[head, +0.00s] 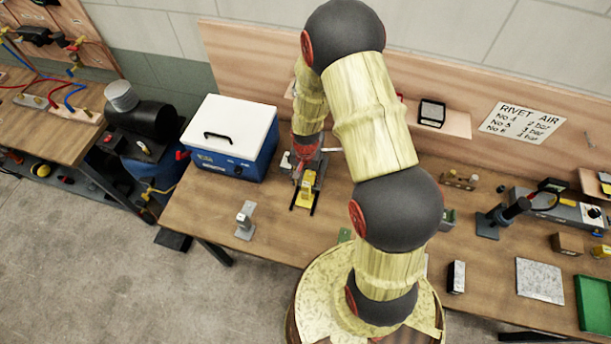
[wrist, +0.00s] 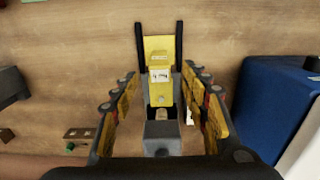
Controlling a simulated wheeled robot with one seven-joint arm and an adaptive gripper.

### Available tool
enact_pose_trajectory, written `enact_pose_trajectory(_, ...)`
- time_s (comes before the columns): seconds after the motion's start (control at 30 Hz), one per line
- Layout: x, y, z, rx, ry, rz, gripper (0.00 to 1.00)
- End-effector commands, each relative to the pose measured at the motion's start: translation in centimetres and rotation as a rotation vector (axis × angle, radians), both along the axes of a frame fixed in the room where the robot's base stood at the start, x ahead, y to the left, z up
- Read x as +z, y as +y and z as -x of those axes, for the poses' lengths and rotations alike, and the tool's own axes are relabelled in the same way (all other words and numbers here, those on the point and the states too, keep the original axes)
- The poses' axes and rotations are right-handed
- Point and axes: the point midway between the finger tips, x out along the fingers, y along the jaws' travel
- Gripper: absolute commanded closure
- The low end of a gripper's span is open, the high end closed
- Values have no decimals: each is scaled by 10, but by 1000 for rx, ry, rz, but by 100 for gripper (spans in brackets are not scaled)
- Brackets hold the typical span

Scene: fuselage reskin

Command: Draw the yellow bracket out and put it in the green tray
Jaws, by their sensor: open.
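The yellow bracket (head: 306,187) sits between two dark rails of a grey fixture on the bench, left of my arm in the head view. In the wrist view the bracket (wrist: 158,48) is at the upper middle, with a small pale label on it. My gripper (head: 304,158) is over the fixture. In the wrist view its open fingers (wrist: 160,88) stand on either side of the bracket's near part, with gaps visible; contact cannot be told. The green tray (head: 594,305) is at the far right, cut off by the picture edge; its visible floor is bare.
A blue box with a white lid (head: 233,128) stands just left of the fixture. A small grey stand (head: 244,220) is near the front edge. A speckled plate (head: 540,280), a brown box (head: 567,244) and a black clamp-like tool (head: 500,215) lie towards the tray.

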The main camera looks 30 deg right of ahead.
Motion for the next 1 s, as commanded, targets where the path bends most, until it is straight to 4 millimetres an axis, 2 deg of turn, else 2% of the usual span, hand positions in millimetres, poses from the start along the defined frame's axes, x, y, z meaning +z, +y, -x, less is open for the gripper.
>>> enact_pose_trajectory(0.2, -33, 0, 1, 0, 4, -1, 55)
enact_pose_trajectory(0.4, -52, 0, 0, 0, 1, 0, 55)
enact_pose_trajectory(0.8, -58, 0, 0, 0, 0, 0, 55)
enact_pose_trajectory(1.0, -57, 0, 0, 0, 0, 0, 65)
